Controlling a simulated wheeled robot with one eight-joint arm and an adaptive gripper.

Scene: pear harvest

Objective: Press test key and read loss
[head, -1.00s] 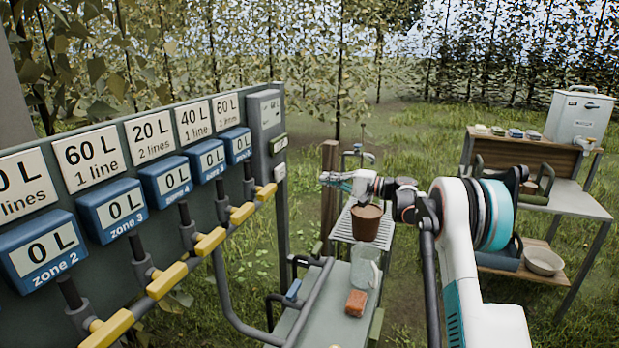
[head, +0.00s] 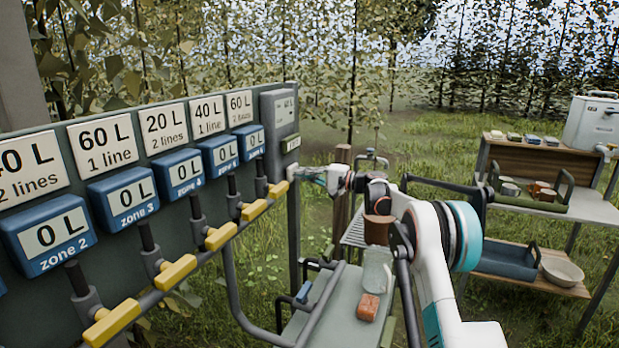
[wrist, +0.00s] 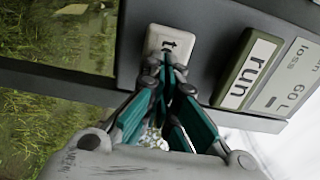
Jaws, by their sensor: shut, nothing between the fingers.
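The white test key (wrist: 170,42) is on the grey control box (head: 277,112) at the right end of the panel. Its lettering is partly covered by my fingers; only "te" shows. My gripper (wrist: 172,76) is shut and empty, its fingertips over the lower edge of the key, seemingly touching it; whether the key is pressed in I cannot tell. In the head view my gripper (head: 304,173) reaches the key from the right. The display (wrist: 289,80) shows "loss", a dash and "60 L", partly cut off by the frame.
A green-framed "run" key (wrist: 247,69) sits close beside the test key. Several blue zone meters (head: 124,197) reading 0 L and yellow valve handles (head: 176,271) line the panel.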

